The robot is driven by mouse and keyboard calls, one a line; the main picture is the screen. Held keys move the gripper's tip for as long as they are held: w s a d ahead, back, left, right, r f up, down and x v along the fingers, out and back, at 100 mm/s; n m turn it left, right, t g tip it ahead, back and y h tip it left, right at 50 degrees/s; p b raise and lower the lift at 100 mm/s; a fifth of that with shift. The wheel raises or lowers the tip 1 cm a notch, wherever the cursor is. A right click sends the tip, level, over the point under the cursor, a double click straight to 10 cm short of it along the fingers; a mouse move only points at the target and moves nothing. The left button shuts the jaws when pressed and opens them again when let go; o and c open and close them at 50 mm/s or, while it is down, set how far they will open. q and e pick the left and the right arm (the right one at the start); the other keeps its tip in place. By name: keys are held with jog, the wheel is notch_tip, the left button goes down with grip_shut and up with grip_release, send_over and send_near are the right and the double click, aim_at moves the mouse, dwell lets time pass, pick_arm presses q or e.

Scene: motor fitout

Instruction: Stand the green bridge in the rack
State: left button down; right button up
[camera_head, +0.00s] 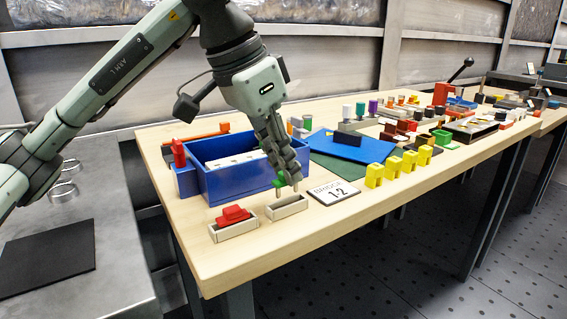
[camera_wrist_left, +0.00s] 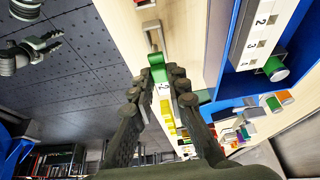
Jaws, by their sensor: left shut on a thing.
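My left gripper (camera_head: 290,183) points down over the front left of the table, its fingers closed on the green bridge (camera_head: 279,182). Only a little of the bridge shows in the head view. In the left wrist view the green bridge (camera_wrist_left: 158,70) shows between the tips of my left gripper (camera_wrist_left: 158,82). A small beige tray (camera_head: 287,208) lies just below and looks empty. A blue box (camera_head: 228,185) behind holds a white strip; the wrist view shows numbers on this strip (camera_wrist_left: 258,35). My right gripper (camera_wrist_left: 40,46) appears small over the floor, its jaw state unclear.
A red bridge (camera_head: 234,215) lies in another small tray (camera_head: 233,231) at the left. A blue plate (camera_head: 355,147) and many small parts fill the table farther back.

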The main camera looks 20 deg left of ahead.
pick_arm(q)
jog(key=shift+f+b, duration=1.4)
jog(key=shift+f, duration=0.1)
jog(key=c, duration=1.4)
grip_release()
jog(key=shift+r, duration=0.15)
jog(key=v, duration=1.2)
